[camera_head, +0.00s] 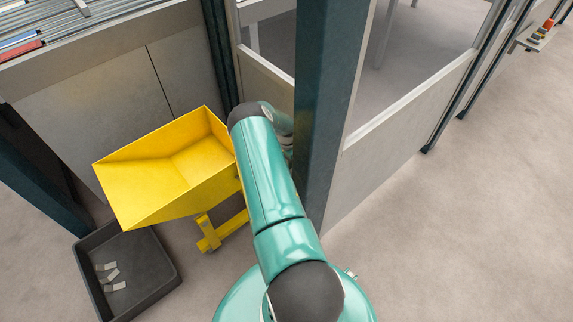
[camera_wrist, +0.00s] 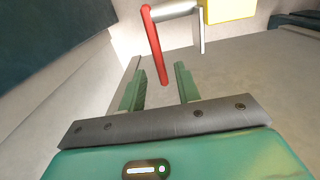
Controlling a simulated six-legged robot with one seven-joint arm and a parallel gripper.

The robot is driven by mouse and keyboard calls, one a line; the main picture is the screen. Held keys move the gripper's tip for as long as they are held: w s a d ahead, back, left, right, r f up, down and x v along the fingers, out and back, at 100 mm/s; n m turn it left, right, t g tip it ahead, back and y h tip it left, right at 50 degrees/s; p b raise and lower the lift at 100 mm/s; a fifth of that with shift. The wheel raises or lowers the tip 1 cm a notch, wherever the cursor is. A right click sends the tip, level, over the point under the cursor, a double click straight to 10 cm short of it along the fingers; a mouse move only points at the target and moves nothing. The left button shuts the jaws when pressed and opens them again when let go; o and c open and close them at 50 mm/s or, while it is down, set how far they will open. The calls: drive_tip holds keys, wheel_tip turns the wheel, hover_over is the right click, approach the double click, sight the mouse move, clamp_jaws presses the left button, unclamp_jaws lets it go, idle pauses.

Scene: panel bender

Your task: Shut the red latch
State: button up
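The red latch (camera_wrist: 155,48) is a slim red bar in the upper middle of the wrist view. It hangs down at a slight slant from the end of a pale metal rod, and its lower end lies between my fingertips as seen in the picture. My gripper (camera_wrist: 159,75) is open, with one green finger to each side of that lower end. I cannot tell how far the latch is beyond the fingers; no contact shows. In the head view my arm hides the gripper, and the latch does not show.
A yellow hopper (camera_head: 165,165) stands left of my arm, with a dark tray (camera_head: 150,262) holding small metal pieces below it. A dark green post (camera_head: 328,110) rises close to my arm's right. A yellow part (camera_wrist: 228,10) sits beside the rod. Floor (camera_head: 460,220) at the right is clear.

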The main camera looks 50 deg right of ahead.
drive_tip(key=shift+f, duration=1.15)
drive_tip(key=shift+c, duration=0.2)
clamp_jaws()
drive_tip(key=shift+r, duration=0.1)
drive_tip(key=h, duration=0.1)
drive_tip(key=a+r+h, duration=0.1)
drive_tip(key=h, duration=0.1)
drive_tip(key=shift+w+a+r+g+h, duration=0.2)
drive_tip(key=shift+r+g+h, duration=0.1)
drive_tip(key=shift+g+h, duration=0.1)
drive_tip(key=shift+w+a+r+g+h, duration=0.1)
drive_tip(key=shift+a+r+g+h, duration=0.2)
drive_tip(key=shift+h, duration=0.55)
drive_tip(key=shift+w+a+r+g+h, duration=0.1)
drive_tip(key=shift+a+r+h, duration=0.25)
drive_tip(key=shift+h, duration=0.5)
